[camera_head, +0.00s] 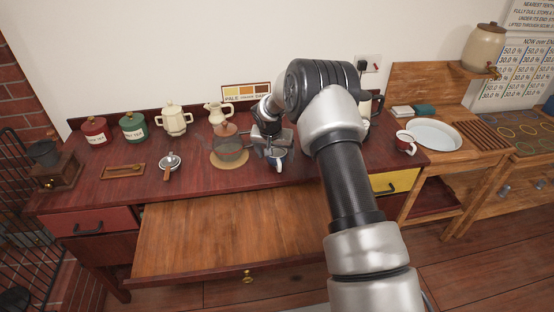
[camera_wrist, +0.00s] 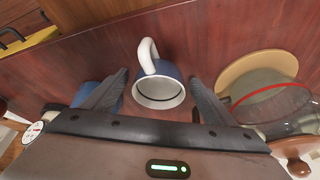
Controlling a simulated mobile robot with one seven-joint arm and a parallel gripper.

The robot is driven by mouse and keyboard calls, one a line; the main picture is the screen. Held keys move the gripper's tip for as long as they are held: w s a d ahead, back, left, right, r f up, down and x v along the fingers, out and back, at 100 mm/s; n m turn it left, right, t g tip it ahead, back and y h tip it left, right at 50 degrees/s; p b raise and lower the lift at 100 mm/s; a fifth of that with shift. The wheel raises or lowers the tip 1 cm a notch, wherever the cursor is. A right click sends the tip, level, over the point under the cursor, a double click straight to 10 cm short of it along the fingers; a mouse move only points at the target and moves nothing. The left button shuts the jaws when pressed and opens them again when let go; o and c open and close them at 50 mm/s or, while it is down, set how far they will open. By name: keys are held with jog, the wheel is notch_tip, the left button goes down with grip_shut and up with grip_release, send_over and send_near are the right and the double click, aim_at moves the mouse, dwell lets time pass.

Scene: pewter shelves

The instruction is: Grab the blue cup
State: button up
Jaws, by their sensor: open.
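The blue cup (camera_wrist: 172,72), with a white handle and pale interior, stands on the dark red tabletop in the wrist view. My gripper (camera_wrist: 158,80) is open, with one finger on each side of the cup. The cup looks apart from both fingers, though contact is hard to judge. In the head view my gripper (camera_head: 275,148) is over the table's middle, and the cup (camera_head: 278,165) is mostly hidden beneath it, with its handle toward the front.
A glass pot (camera_head: 229,150) on a round mat stands close left of the gripper. Another blue object (camera_wrist: 84,95) is partly hidden behind a finger in the wrist view. A red mug (camera_head: 405,143) and white plate (camera_head: 434,134) are farther right. A wooden board (camera_head: 230,235) extends in front.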

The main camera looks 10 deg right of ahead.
jog(key=c, duration=1.2)
jog(key=shift+r, duration=0.15)
